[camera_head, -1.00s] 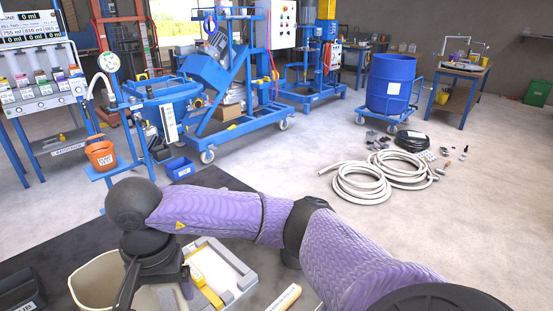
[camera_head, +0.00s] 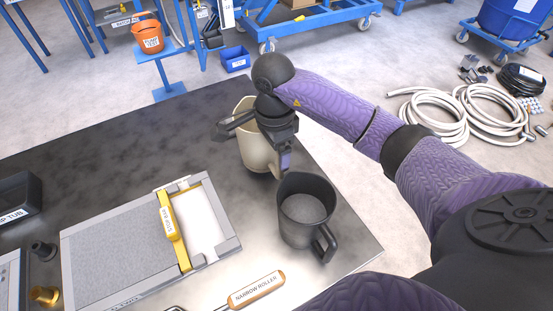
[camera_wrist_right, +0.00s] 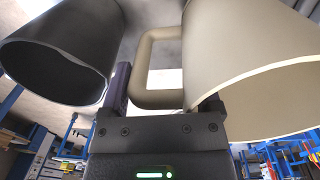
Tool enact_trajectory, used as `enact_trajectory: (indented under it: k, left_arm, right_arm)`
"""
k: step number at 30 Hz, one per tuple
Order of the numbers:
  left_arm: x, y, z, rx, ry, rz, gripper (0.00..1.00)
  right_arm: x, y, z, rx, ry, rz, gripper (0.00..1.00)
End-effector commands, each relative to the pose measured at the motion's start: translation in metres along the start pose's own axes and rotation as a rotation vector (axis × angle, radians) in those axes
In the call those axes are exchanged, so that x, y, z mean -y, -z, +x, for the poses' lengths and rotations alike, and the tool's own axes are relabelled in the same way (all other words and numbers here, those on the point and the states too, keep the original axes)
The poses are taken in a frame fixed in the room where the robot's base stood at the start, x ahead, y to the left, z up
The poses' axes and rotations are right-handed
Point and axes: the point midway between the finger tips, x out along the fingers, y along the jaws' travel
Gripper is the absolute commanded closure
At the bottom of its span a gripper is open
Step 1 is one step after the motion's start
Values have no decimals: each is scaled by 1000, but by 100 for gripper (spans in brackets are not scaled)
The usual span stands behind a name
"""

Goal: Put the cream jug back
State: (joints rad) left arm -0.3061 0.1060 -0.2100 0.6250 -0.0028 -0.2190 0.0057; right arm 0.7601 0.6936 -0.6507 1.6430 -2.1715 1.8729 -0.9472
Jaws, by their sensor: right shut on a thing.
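The cream jug (camera_head: 257,156) is upright at the far right part of the dark table (camera_head: 110,150). My right gripper (camera_head: 262,128) is shut on it, with its arm coming in from the right. In the right wrist view the cream jug (camera_wrist_right: 262,60) fills the right side, and its handle lies at my right gripper's fingers (camera_wrist_right: 160,98). I cannot tell whether its base touches the table. A dark grey jug (camera_head: 306,208) stands just in front of it and to its right; it also shows at the left of the wrist view (camera_wrist_right: 60,60). My left gripper is not in view.
A grey tray (camera_head: 115,250) with a yellow-edged tool (camera_head: 172,225) lies left of the jugs. A narrow roller (camera_head: 256,290) lies at the front. A black tub (camera_head: 18,198) is at the left edge. The table behind the tray is clear. Hoses (camera_head: 440,118) lie on the floor.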

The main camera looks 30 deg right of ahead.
Motion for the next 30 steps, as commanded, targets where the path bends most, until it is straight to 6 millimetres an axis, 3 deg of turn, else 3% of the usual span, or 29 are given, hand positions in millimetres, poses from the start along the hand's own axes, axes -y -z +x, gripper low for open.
enact_trajectory:
  k: [7,17,18,20,26,30]
  left_arm:
    - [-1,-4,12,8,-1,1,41]
    - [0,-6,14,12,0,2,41]
    - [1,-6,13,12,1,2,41]
    - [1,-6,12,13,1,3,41]
    - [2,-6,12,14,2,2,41]
    - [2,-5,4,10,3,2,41]
  right_arm:
    - [2,0,42,1,-1,0,100]
    - [2,0,45,0,2,-2,100]
    - [2,0,44,0,2,-2,11]
    - [2,0,44,0,2,-2,0]
    - [2,0,43,0,2,-2,0]
    - [3,0,24,-1,7,-3,0]
